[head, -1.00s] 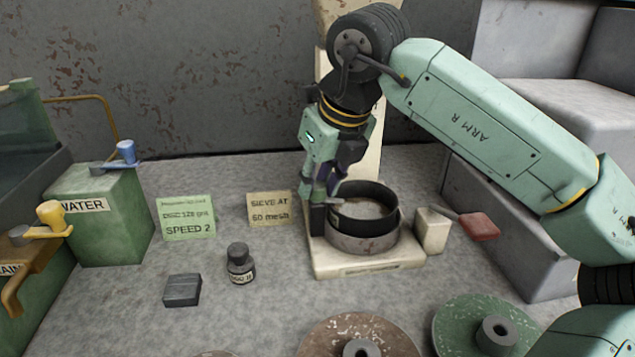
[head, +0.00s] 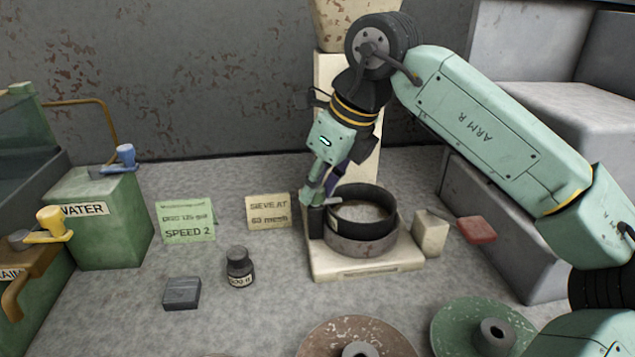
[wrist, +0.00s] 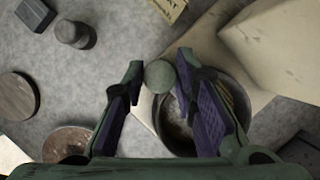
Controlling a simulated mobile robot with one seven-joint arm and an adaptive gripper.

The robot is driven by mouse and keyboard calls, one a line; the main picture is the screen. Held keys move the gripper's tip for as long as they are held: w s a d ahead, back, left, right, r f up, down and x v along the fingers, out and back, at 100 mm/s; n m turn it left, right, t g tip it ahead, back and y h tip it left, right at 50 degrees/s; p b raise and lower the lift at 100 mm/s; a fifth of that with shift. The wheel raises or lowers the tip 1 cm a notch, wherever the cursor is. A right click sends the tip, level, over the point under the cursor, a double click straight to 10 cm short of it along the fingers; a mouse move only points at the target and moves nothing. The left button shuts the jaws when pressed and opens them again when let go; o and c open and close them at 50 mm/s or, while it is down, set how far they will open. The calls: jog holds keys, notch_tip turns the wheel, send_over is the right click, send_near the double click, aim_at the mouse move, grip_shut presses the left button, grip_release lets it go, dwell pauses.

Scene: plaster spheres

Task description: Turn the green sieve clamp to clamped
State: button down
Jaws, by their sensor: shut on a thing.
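The sieve (head: 365,240), a dark round ring on a pale base (head: 385,268), stands right of centre in the head view. The green sieve clamp (wrist: 160,76) shows in the wrist view as a rounded grey-green top between the fingertips. In the head view its short grey arm (head: 331,201) points right over the sieve rim, above a dark post. My gripper (head: 317,194) reaches down to it there and is shut on the clamp. The wrist view shows the gripper's purple-padded fingers (wrist: 160,69) on either side of it. The fingers partly hide the clamp, so its exact angle is unclear.
A pale block (head: 430,233) and a red paddle (head: 477,230) lie right of the sieve. A pale column (head: 345,100) rises behind.

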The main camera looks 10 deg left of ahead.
jog(key=shift+s+f, duration=0.2)
jog(key=shift+f, duration=0.1)
jog(key=c, duration=1.3)
grip_release()
jog(key=shift+w, duration=0.1)
jog(key=shift+d, duration=0.1)
jog(key=shift+r, duration=0.2)
jog(key=shift+d+r, duration=0.1)
jog(key=shift+r, duration=0.15)
jog(key=v, duration=1.1)
jog(key=shift+r, duration=0.15)
